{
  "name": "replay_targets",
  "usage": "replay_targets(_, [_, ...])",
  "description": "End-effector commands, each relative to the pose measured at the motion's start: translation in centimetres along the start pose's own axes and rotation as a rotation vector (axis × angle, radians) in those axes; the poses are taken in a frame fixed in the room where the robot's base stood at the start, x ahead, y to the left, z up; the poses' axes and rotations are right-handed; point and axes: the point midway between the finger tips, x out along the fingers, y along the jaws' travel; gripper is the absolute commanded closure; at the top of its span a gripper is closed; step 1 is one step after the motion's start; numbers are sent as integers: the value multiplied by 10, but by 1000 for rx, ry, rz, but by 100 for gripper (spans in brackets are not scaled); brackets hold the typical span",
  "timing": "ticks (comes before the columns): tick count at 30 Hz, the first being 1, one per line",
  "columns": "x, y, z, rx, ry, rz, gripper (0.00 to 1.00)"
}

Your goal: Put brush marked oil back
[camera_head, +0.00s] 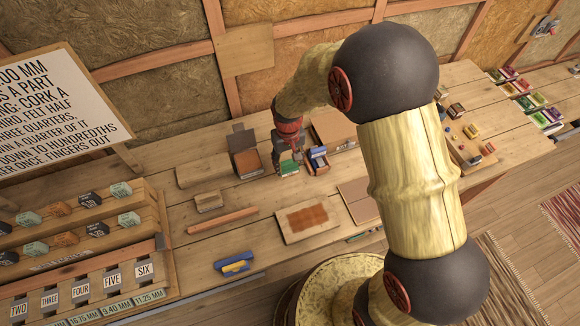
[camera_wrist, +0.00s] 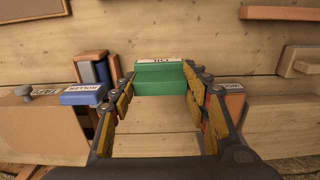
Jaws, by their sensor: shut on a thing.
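The brush marked oil has a green block with a white label that reads upside down in the wrist view (camera_wrist: 160,76). In the head view the green block (camera_head: 289,169) shows just below my gripper (camera_head: 288,152), over the middle of the bench. In the wrist view my gripper (camera_wrist: 160,86) has its two fingers closed on the ends of the green block. The block's lower part is hidden. A blue-topped block with a white label (camera_wrist: 84,95) stands to its left in the wrist view; in the head view it is to the right (camera_head: 318,153).
A reddish tile on a board (camera_head: 307,218), a wooden bar (camera_head: 222,220) and a blue and yellow item (camera_head: 235,264) lie nearer. Bare bench lies between them.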

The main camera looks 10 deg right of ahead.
Motion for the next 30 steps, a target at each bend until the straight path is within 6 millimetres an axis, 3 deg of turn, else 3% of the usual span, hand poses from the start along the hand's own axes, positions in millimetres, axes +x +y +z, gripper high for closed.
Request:
replay_targets(8, [16, 8, -10, 0, 0, 0, 77])
replay_targets(15, [48, 10, -12, 0, -2, 0, 77])
replay_targets(27, [53, 10, -13, 0, 1, 0, 77])
replay_targets(28, [53, 10, -13, 0, 1, 0, 53])
replay_targets(30, [52, 10, -13, 0, 1, 0, 49])
